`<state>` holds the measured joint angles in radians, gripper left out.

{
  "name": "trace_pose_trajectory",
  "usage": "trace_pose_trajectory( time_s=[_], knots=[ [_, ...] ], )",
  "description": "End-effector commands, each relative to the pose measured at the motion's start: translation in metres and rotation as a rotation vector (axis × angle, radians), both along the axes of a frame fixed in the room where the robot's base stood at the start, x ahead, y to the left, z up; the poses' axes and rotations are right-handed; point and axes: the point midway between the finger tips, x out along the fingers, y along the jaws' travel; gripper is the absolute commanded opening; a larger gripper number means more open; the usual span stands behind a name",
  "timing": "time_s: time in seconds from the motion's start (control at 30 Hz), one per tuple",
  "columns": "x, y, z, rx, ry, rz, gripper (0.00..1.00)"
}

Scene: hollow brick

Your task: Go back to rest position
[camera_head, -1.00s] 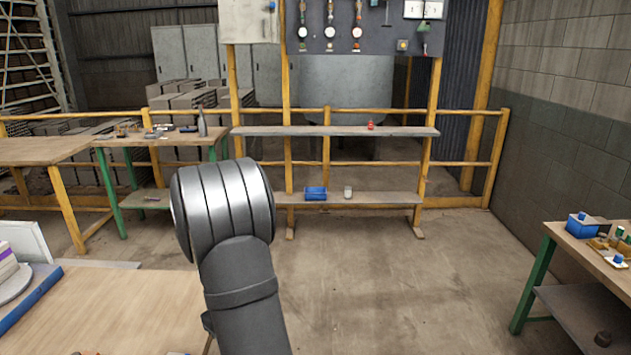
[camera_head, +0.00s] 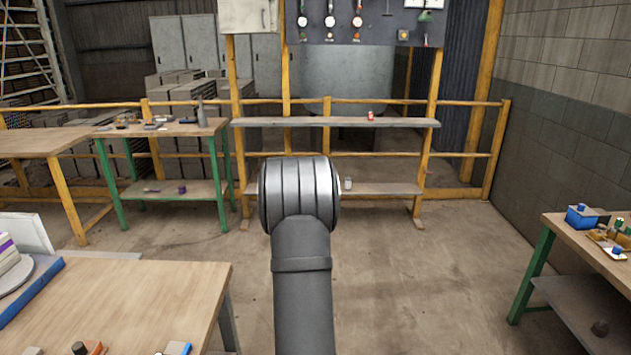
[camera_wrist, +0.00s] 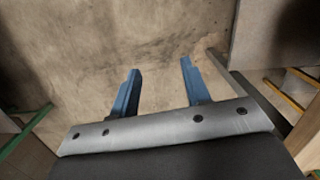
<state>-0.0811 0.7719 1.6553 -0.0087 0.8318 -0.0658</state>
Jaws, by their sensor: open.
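My gripper (camera_wrist: 158,84) shows in the wrist view with its two blue fingers apart and nothing between them. Bare concrete floor (camera_wrist: 95,45) lies beyond the fingertips. In the head view my grey arm stands upright near the middle of the picture, over the open floor. The gripper itself does not show in the head view.
A wooden table (camera_head: 130,295) with a few small items is at the lower left. A green-legged bench (camera_head: 165,128) and a long shelf (camera_head: 335,122) stand behind. Another bench (camera_head: 560,235) with a blue box (camera_head: 580,217) is at right. The middle floor is clear.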

Motion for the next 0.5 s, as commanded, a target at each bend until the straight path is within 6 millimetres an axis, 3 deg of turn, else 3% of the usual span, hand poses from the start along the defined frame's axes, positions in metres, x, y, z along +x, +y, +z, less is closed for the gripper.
trace_pose_trajectory(
  time_s=[0.2, 0.5],
  knots=[
    [0.001, -0.016, -0.006, -0.001, 0.002, -0.064, 0.43],
    [0.001, -0.018, -0.007, -0.001, 0.001, -0.072, 0.43]
  ],
)
